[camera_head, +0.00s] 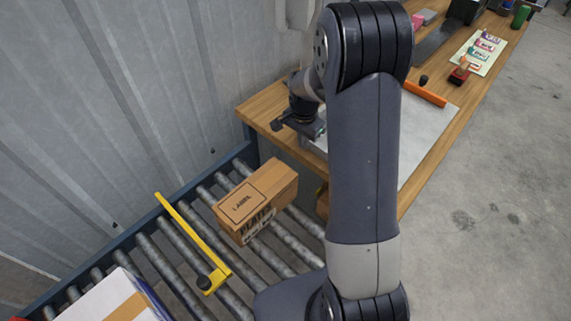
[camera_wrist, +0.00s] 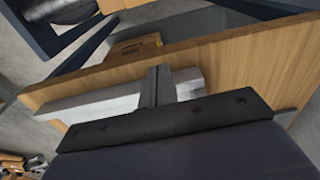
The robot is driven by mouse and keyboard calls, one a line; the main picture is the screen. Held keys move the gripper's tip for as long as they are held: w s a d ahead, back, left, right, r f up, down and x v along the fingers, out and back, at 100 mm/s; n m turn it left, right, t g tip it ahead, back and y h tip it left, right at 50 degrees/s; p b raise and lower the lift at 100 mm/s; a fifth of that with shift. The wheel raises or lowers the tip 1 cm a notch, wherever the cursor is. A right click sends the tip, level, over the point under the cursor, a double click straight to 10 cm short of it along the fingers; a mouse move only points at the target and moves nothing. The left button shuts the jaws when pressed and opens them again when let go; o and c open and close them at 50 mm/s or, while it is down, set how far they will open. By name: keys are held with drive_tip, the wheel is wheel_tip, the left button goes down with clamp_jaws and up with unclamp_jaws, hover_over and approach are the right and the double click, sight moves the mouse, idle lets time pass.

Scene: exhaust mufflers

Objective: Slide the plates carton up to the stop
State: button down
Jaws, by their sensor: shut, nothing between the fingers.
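The plates carton (camera_head: 262,197) is a brown box with a "LABEL" panel on top and dark lettering on its front side. It sits on the roller conveyor in the head view. The stop, a yellow bar with a black knob (camera_head: 183,228), lies across the rollers to its left. Bare rollers show between the carton and the bar. My gripper (camera_head: 279,124) is above the near end of the wooden table, beyond the carton and not touching it. Its fingers (camera_wrist: 157,86) are together and empty in the wrist view.
A white carton with brown tape (camera_head: 107,301) stands on the conveyor beyond the stop, at lower left. A corrugated wall (camera_head: 95,110) borders the conveyor. The wooden table (camera_head: 262,106) holds a grey sheet, an orange bar and small items. My arm hides part of it.

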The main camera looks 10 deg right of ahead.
sight(276, 185)
drive_tip(key=shift+g+y, duration=0.3)
drive_tip(key=s+a+f+p, duration=0.1)
drive_tip(key=f, duration=0.2)
drive_tip(key=s+a+f+p, duration=0.1)
drive_tip(key=f, duration=0.2)
drive_tip(key=s+a+f+p, duration=0.1)
drive_tip(key=a+f, duration=0.1)
drive_tip(key=f, duration=0.1)
drive_tip(key=shift+a+f, duration=0.1)
drive_tip(key=shift+f, duration=0.25)
drive_tip(key=s+a, duration=0.1)
drive_tip(key=a, duration=0.1)
drive_tip(key=s+a+b, duration=0.2)
drive_tip(key=a, duration=0.1)
drive_tip(key=shift+s+a, duration=0.3)
drive_tip(key=shift+s, duration=0.1)
drive_tip(key=shift+r, duration=0.1)
wheel_tip(276, 185, up, 11)
drive_tip(key=shift+f+b, duration=0.2)
drive_tip(key=shift+b, duration=0.45)
